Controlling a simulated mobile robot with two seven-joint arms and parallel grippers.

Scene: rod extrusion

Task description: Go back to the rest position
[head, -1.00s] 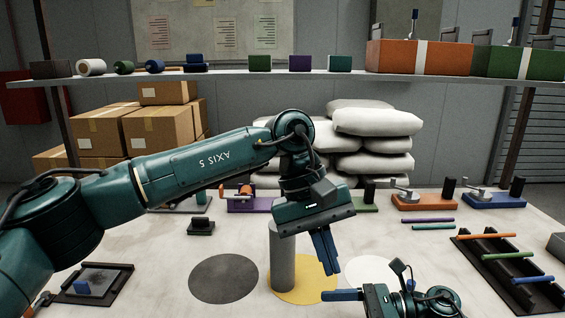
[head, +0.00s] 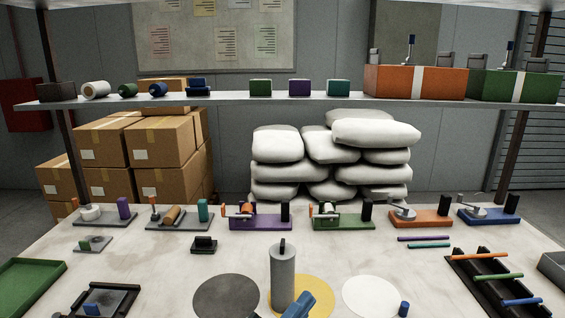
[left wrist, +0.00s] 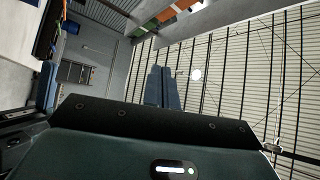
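My left gripper shows as blue fingers (head: 298,306) at the bottom edge of the head view, just in front of the grey cylinder. In the left wrist view its two blue fingers (left wrist: 160,88) lie together with nothing between them, pointing at the wall and ceiling. The grey cylinder (head: 283,278) stands upright on the table with a dark peg on top.
On the table (head: 140,262) are a black rack (head: 470,275) with coloured rods, a green tray (head: 28,284), a white disc (head: 372,297) and a dark disc (head: 226,298). Presses, including a purple one (head: 258,222), line the back below a shelf (head: 225,101).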

